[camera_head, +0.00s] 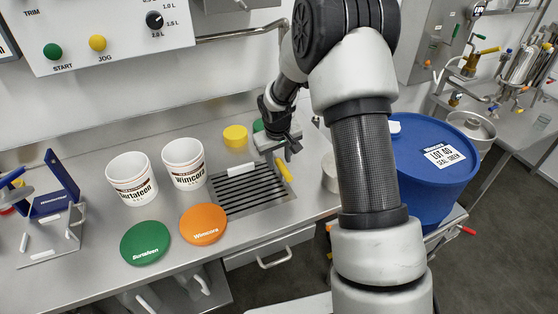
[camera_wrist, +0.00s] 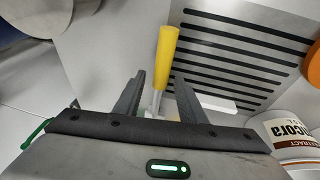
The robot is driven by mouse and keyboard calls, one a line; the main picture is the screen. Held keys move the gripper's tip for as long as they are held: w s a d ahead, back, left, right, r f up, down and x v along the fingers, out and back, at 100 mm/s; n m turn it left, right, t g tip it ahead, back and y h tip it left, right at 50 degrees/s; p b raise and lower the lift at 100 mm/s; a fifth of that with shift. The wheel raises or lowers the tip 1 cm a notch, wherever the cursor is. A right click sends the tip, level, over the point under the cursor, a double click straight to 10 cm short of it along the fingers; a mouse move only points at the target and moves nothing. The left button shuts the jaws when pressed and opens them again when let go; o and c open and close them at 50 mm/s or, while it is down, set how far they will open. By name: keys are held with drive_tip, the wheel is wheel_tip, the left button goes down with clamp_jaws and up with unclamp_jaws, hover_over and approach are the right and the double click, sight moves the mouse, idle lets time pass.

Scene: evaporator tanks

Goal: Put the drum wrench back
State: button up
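A tool with a yellow handle (camera_head: 284,171) and a metal shaft, which looks like the drum wrench, is at the right edge of the slotted grate on the steel counter. In the wrist view the yellow handle (camera_wrist: 166,55) points away from my gripper (camera_wrist: 157,100), and its shaft reaches back between the two dark fingers. The fingers stand apart with gaps on both sides of the shaft. In the head view my gripper (camera_head: 290,150) is over the counter just behind the handle. The tool's far end is hidden by my gripper.
The black-slotted grate (camera_head: 250,204) has a white block (camera_head: 240,169) on it. Two white tubs (camera_head: 131,190) (camera_head: 184,174) stand left, with green (camera_head: 145,242) and orange (camera_head: 203,224) lids in front. A yellow lid (camera_head: 235,136) lies behind. A blue drum (camera_head: 425,185) stands right of my arm.

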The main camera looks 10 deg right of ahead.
drive_tip(key=s+r+p, duration=0.1)
drive_tip(key=s+r, duration=0.4)
drive_tip(key=r, duration=0.3)
drive_tip(key=s+r+m+t, duration=0.1)
drive_tip(key=s+r, duration=0.4)
drive_tip(key=r, duration=0.3)
drive_tip(key=s+r+p, duration=0.1)
drive_tip(key=s+r, duration=0.3)
drive_tip(key=r, duration=0.4)
drive_tip(key=s+a+r+m+t+y, duration=0.1)
drive_tip(key=s+r, duration=0.2)
drive_tip(key=s, duration=0.7)
drive_tip(key=s+a+r+t, duration=0.1)
drive_tip(key=s+r, duration=0.1)
drive_tip(key=s, duration=0.7)
wheel_tip(320, 180, up, 18)
drive_tip(key=p, duration=1.7)
drive_tip(key=shift+d+g, duration=0.25)
drive_tip(key=shift+g, duration=0.05)
